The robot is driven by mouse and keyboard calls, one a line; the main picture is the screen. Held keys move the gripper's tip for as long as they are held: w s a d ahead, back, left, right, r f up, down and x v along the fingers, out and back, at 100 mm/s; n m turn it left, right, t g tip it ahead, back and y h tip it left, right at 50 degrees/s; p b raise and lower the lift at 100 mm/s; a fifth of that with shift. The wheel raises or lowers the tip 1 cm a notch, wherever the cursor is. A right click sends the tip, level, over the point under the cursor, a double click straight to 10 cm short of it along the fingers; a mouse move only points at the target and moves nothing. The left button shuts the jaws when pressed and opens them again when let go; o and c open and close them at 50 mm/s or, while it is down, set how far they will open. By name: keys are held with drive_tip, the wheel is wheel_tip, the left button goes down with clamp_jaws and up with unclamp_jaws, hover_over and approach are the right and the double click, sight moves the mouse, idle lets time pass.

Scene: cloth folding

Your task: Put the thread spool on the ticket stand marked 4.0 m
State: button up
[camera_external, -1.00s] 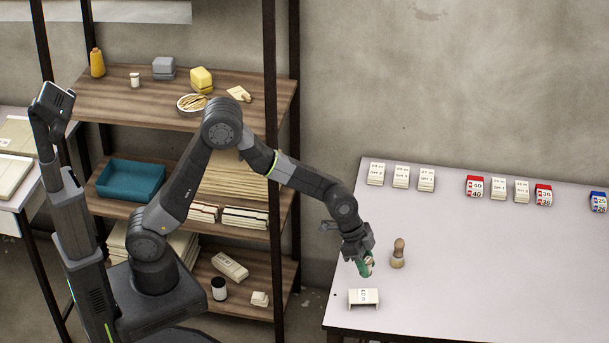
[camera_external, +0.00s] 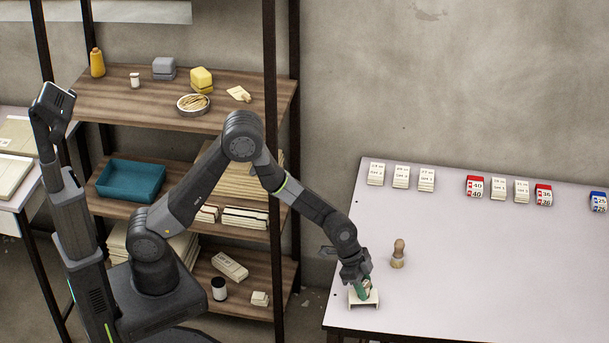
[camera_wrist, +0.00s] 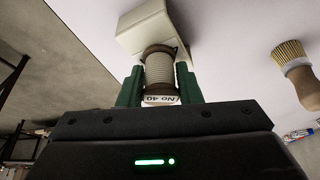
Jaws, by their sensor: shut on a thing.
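My gripper (camera_external: 361,285) is low over the near left part of the table. In the wrist view its green fingers (camera_wrist: 158,88) are shut on the thread spool (camera_wrist: 160,72), which has pale thread, brown flanges and a label reading "No 40". The ticket stand (camera_external: 363,303) is a small cream block on the table under the gripper. In the wrist view the stand (camera_wrist: 140,30) lies right at the far end of the spool. I cannot tell whether spool and stand touch. The stand's marking is hidden or unreadable now.
A wooden-handled brush (camera_external: 398,254) stands just right of the gripper and also shows in the wrist view (camera_wrist: 297,72). Several cream ticket blocks (camera_external: 400,177) and red ones (camera_external: 474,187) line the table's back. The table's (camera_external: 480,270) middle is clear.

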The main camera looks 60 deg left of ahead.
drive_tip(key=o, duration=0.9)
drive_tip(key=shift+o, duration=0.2)
drive_tip(key=shift+r+p, duration=0.3)
drive_tip(key=v, duration=1.1)
drive_tip(key=shift+s+a+r, duration=0.2)
drive_tip(key=shift+a+r, duration=0.05)
drive_tip(key=shift+f, duration=0.1)
drive_tip(key=b+x, duration=0.1)
drive_tip(key=x, duration=1.2)
wheel_tip(320, 180, up, 3)
drive_tip(key=shift+f+p, duration=0.1)
drive_tip(key=shift+p, duration=0.35)
drive_tip(key=shift+r, duration=0.4)
